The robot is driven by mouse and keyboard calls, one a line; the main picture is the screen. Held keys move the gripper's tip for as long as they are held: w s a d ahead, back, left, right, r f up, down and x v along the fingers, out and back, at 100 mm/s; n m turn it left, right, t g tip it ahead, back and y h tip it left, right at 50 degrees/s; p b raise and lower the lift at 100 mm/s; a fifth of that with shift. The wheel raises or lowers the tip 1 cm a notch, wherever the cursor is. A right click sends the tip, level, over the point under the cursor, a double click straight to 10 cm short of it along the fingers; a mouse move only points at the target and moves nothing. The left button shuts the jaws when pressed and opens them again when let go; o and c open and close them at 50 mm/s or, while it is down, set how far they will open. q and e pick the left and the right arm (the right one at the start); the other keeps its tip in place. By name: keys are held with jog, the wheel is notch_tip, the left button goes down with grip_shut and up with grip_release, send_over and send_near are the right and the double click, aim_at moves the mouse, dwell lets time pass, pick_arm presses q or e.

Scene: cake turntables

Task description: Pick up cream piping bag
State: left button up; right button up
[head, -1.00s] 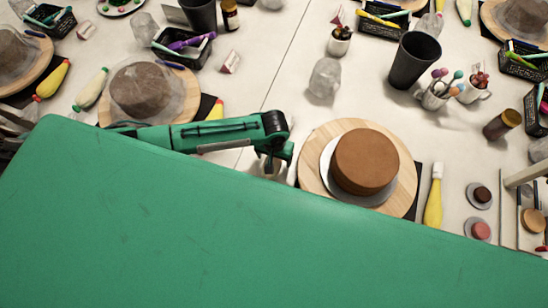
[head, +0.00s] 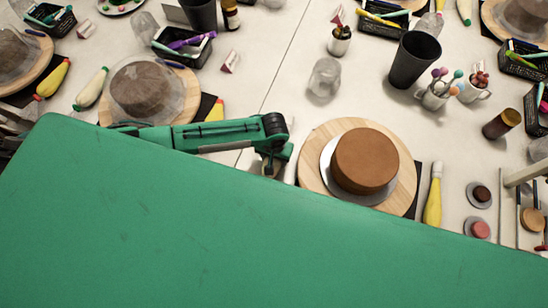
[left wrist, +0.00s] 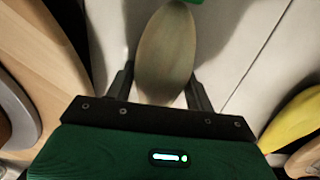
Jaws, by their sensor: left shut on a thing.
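My left gripper (left wrist: 162,90) is shut on a pale beige-olive, rounded piping bag (left wrist: 165,50) in the left wrist view, with one finger on each side of it. In the head view, my left gripper (head: 272,163) is just left of the wooden turntable (head: 310,180) with the brown cake (head: 365,158). There the held bag is mostly hidden by my arm and green body, and I cannot tell whether it is clear of the table. My right gripper is not in view.
A yellow piping bag (head: 433,200) lies right of the turntable. Another yellow one (head: 215,111) lies beside the covered cake (head: 142,88) at left. A glass jar (head: 325,77) and a black cup (head: 413,60) stand behind. The table between jar and turntable is clear.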

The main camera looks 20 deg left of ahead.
pick_arm(q)
notch_tip(320, 180, up, 20)
jog(key=b, duration=0.2)
jog(key=shift+o, duration=0.7)
jog(key=shift+f, duration=0.1)
jog(key=shift+c, duration=1)
